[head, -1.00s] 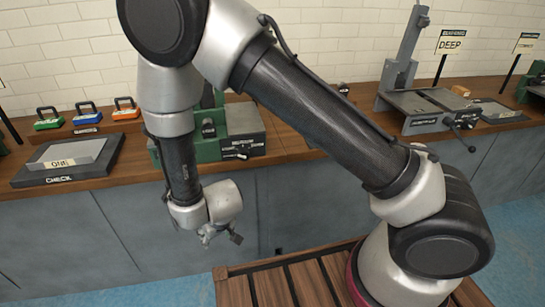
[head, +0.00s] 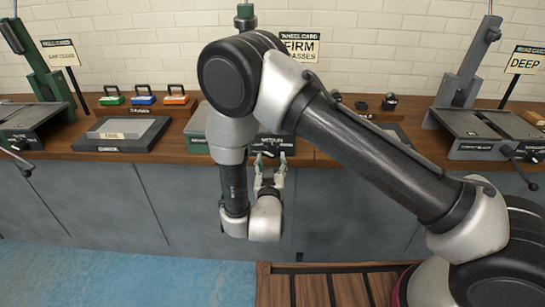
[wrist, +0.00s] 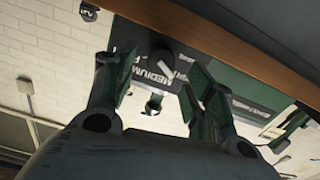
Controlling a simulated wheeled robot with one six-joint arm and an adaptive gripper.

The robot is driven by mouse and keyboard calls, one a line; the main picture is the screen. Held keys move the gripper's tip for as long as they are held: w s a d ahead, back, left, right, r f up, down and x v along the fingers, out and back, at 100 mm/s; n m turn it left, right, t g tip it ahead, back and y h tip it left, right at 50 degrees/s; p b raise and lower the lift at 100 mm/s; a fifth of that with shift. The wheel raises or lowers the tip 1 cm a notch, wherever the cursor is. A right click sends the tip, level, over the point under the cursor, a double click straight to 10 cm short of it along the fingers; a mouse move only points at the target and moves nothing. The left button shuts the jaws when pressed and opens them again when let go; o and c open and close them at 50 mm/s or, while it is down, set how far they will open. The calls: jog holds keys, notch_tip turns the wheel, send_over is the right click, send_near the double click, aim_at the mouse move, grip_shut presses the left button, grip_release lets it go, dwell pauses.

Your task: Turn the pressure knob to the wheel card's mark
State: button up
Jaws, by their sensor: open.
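The pressure knob (wrist: 162,56) is a dark round knob in the wrist view, with a pale stripe on its lower right. Beside it is a dark plate (wrist: 140,72) lettered MEDIUM; other lettering is partly hidden. In the head view, the knob area (head: 268,150) is small on the front of a grey-green machine (head: 198,125), mostly behind my arm. The wheel card (head: 296,46) behind it reads FIRM, with a partly hidden line below. My gripper (wrist: 158,80) is open, its green-padded fingers either side of the knob in the wrist view; I see no clear contact. It also shows in the head view (head: 270,172).
A framed plate (head: 120,132), several coloured-handled blocks (head: 142,99) and another machine (head: 38,110) stand left. A grey machine (head: 480,125) with a DEEP card (head: 523,61) stands right. The wooden counter (head: 75,153) has grey cabinets below.

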aim_at(272, 154)
jog(key=shift+w, duration=2)
jog(key=c, duration=1)
